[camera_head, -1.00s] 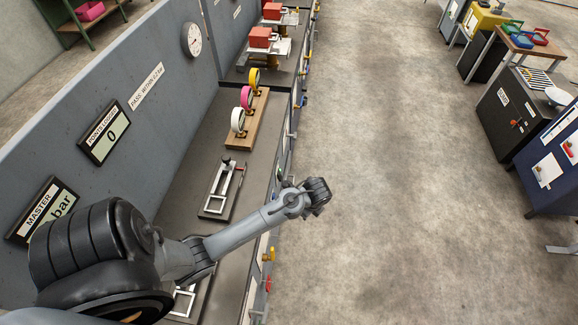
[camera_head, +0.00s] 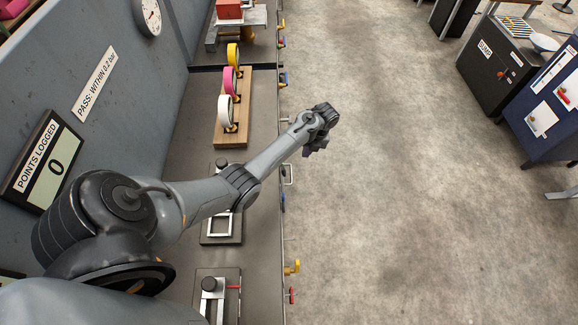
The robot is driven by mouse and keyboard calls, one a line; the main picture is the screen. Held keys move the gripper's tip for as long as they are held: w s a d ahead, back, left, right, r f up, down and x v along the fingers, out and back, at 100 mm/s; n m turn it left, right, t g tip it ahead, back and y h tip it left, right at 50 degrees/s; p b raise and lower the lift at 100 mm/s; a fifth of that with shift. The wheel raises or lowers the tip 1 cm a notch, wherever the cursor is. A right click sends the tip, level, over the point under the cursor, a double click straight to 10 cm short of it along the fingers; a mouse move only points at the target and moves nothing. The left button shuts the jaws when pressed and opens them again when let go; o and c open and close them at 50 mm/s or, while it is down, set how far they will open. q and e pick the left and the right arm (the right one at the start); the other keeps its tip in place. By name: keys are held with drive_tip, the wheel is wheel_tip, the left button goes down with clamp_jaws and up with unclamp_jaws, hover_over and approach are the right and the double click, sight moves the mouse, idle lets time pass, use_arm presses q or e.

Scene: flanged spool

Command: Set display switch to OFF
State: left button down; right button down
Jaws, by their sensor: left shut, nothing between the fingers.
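A wall display reading "POINTS LOGGED" (camera_head: 45,165) shows 0 at the left. I cannot pick out a switch marked for a display. My left arm reaches from the left across the bench. My left gripper (camera_head: 316,147) is small and dark at its end, shut and empty, past the bench's front edge and over the floor side. It touches nothing that I can see. My right gripper is not in view.
The bench (camera_head: 258,130) bears a wooden block (camera_head: 230,133) with white, pink and yellow rings and two metal fixtures, one partly behind my arm. A yellow fitting (camera_head: 292,267) and a red one (camera_head: 291,296) stick out of its front edge. Open floor (camera_head: 400,180) lies right.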

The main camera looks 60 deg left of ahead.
use_arm(q)
drive_tip(key=s+a+f+b, duration=0.2)
drive_tip(key=s+f, duration=0.3)
drive_tip(key=f, duration=0.6)
drive_tip(key=shift+s+a, duration=0.35)
drive_tip(key=shift+a, duration=0.05)
